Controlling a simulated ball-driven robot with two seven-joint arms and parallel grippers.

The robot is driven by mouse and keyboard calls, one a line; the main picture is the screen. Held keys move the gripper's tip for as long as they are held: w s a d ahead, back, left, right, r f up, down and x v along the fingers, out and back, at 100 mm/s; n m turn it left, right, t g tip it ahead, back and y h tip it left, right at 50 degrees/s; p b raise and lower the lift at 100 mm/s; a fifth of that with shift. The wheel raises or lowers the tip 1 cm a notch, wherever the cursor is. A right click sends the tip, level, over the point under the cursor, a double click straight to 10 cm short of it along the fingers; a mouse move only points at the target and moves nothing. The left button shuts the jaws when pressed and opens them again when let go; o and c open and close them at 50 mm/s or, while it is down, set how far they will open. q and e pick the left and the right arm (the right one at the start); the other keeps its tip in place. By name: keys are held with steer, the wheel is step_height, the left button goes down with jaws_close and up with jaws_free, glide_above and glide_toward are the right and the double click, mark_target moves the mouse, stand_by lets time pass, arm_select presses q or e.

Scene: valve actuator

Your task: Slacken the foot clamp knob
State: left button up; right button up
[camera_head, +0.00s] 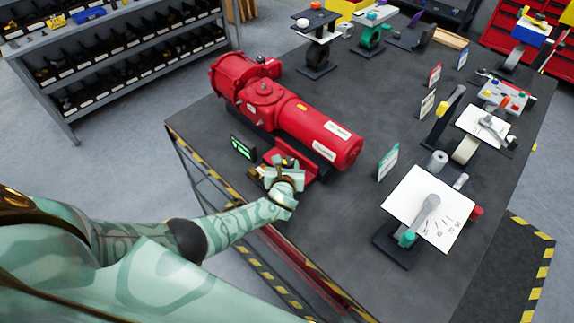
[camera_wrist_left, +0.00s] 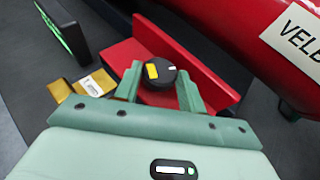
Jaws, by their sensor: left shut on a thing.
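The foot clamp knob (camera_wrist_left: 157,73) is a round black knob with a yellow mark and a small white mark on its top. It sits on the red foot bracket (camera_wrist_left: 206,74) beside the red valve actuator (camera_head: 300,118). My left gripper (camera_wrist_left: 158,88) is shut on the knob, one finger on each side of it. In the head view my left gripper (camera_head: 284,168) covers most of the knob. The bracket also shows in the head view (camera_head: 303,165). My right gripper is in neither view.
A small black display (camera_head: 243,147) with green text stands left of the clamp. A white dial plate (camera_head: 428,208) with a grey lever and a green-white card (camera_head: 388,162) stand to the right. Shelves of parts (camera_head: 120,60) are behind on the left. Dark table surface is free between them.

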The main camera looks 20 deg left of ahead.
arm_select(q)
steer(key=shift+w+r, duration=0.1)
steer(key=o, duration=1)
